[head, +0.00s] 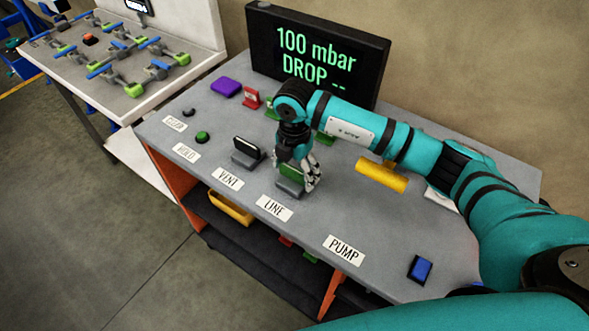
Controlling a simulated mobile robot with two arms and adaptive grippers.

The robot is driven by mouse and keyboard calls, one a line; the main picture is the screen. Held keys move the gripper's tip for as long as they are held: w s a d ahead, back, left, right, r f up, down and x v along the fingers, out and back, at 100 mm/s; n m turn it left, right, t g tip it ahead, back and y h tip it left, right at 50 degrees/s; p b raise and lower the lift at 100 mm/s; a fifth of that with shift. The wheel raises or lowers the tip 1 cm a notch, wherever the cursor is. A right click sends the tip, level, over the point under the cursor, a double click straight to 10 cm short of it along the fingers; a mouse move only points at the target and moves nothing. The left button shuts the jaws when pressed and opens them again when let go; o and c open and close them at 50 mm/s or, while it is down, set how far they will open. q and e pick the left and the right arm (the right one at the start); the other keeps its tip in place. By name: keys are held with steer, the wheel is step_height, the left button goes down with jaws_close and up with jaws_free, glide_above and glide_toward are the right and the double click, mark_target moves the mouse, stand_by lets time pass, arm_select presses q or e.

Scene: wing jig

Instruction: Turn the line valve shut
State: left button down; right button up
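The line valve (290,172) has a green-faced handle on a small grey base, behind the LINE label (274,208) on the grey bench top. My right gripper (307,184) points down at this valve, with its fingers at the handle's right side and partly over it. Whether the fingers grip the handle or only rest beside it is hidden by the gripper itself. My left gripper is not in view.
The vent valve (247,151) stands left of the line valve. A yellow bar (381,176) lies to the right, and a blue button (420,269) is at front right. A display (318,50) reading "100 mbar DROP --" stands behind. Bench space before the display holds small purple and red items.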

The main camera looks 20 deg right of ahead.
mark_target(294, 170)
steer(key=shift+o, duration=1.1)
step_height(294, 170, up, 12)
steer(key=shift+f, duration=0.1)
